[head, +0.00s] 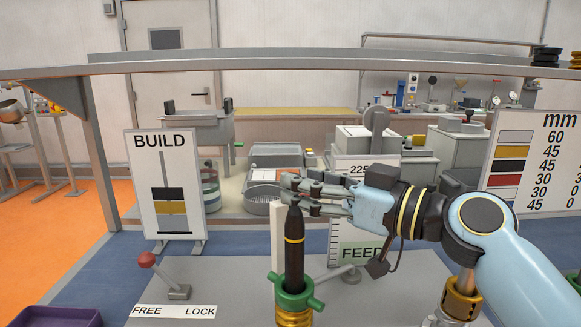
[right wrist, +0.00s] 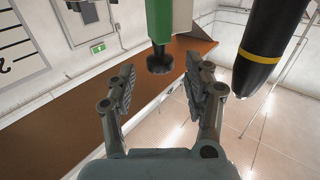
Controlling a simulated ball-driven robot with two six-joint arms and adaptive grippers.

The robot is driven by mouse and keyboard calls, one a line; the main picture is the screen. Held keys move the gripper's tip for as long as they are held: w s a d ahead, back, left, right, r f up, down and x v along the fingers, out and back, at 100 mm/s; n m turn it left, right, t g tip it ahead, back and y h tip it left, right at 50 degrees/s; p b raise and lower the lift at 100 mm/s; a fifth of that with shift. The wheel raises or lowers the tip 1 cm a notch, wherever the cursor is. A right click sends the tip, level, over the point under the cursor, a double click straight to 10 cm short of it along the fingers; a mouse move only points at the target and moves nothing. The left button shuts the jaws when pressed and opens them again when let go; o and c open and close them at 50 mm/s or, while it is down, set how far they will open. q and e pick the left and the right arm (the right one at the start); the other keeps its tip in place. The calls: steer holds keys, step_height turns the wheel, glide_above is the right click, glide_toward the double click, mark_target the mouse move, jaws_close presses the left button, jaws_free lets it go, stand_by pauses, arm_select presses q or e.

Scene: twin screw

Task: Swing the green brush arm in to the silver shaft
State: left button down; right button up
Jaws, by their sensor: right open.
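My right gripper (head: 288,190) is open and reaches in from the right, just above a black pointed piece (head: 294,235) with a yellow band. In the right wrist view, a green bar with a dark round knob (right wrist: 160,58), apparently the green brush arm (right wrist: 159,18), shows between and beyond the open fingers of the gripper (right wrist: 163,88); I see no contact. The black pointed piece shows at the right there, outside the fingers. I cannot make out the green bar in the head view. I cannot identify the silver shaft in either view. My left gripper is not in view.
A green collar (head: 296,299) with side lugs surrounds the black piece's base. A pale upright post (head: 277,235) stands behind it. A red-knobbed lever (head: 147,261) stands left, above a FREE/LOCK label (head: 174,311). The FEED scale (head: 362,253) and BUILD board (head: 166,184) stand behind.

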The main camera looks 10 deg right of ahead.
steer(key=shift+p+x, duration=0.35)
steer(key=shift+x, duration=1.4)
jaws_close()
